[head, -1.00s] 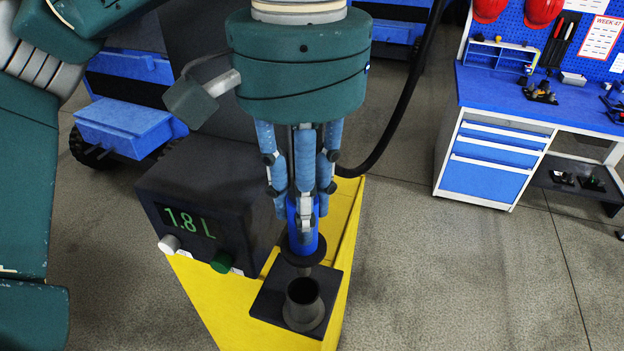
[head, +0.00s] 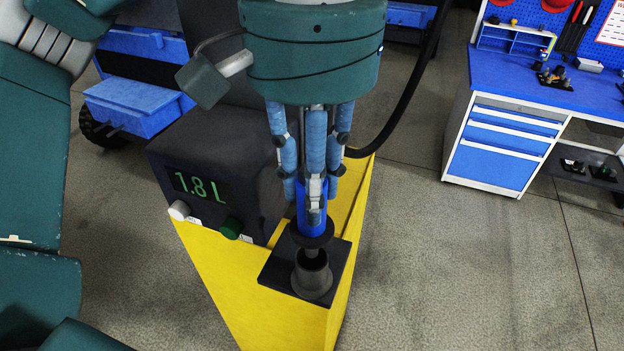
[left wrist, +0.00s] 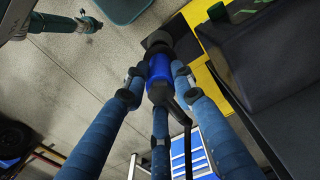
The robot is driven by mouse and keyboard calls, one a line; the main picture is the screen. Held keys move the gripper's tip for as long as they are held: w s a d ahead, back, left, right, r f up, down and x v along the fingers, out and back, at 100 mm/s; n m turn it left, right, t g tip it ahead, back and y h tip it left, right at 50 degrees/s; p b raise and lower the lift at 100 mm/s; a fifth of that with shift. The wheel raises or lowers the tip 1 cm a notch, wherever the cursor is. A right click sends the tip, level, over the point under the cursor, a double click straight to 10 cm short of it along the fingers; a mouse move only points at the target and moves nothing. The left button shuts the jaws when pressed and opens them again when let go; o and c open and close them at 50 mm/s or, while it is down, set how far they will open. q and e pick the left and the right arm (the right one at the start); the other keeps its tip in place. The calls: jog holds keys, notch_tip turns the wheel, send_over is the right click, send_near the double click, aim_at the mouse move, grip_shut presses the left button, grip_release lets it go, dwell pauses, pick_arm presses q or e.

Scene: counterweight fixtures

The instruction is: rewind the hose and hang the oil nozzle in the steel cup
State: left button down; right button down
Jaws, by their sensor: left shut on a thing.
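My left gripper (head: 313,196) is shut on the blue oil nozzle (head: 312,220), its blue padded fingers around the body. The nozzle hangs upright, its dark flange above the steel cup (head: 312,277). Its short tip is at the cup's mouth; how far it is inside I cannot tell. The cup stands on a black plate (head: 279,268). In the left wrist view the nozzle (left wrist: 160,72) sits between the fingers. A black hose (head: 407,105) curves down behind the cabinet at the right; it also shows by the fingers in the left wrist view (left wrist: 187,115). My right gripper is not identifiable.
A dark cabinet with a green 1.8 L display (head: 199,187) stands left of the cup on a yellow base (head: 215,275). A white knob (head: 179,210) and green knob (head: 231,228) are on its front. A blue workbench (head: 520,85) is at right, with open floor between.

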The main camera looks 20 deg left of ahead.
aim_at(309, 238)
pick_arm(q)
jog(key=shift+f, duration=0.1)
jog(key=shift+s+f+b, duration=0.1)
jog(key=shift+f+b, duration=0.2)
jog(key=shift+b, duration=0.1)
jog(key=shift+f+b, duration=0.55)
jog(key=shift+f, duration=0.15)
jog(key=shift+f+b, duration=0.3)
jog(key=shift+f, duration=0.05)
pick_arm(e)
jog(key=shift+s+a+f, duration=0.1)
jog(key=shift+s+f, duration=0.05)
jog(key=shift+f, duration=0.5)
jog(key=shift+s+a+f, duration=0.1)
jog(key=shift+s+f, duration=0.05)
jog(key=shift+f, duration=0.45)
jog(key=shift+d, duration=0.15)
pick_arm(q)
jog(key=shift+f, duration=0.1)
jog(key=shift+f+b, duration=0.6)
jog(key=shift+f, duration=0.15)
pick_arm(e)
jog(key=shift+s+f, duration=0.1)
jog(key=shift+f, duration=0.55)
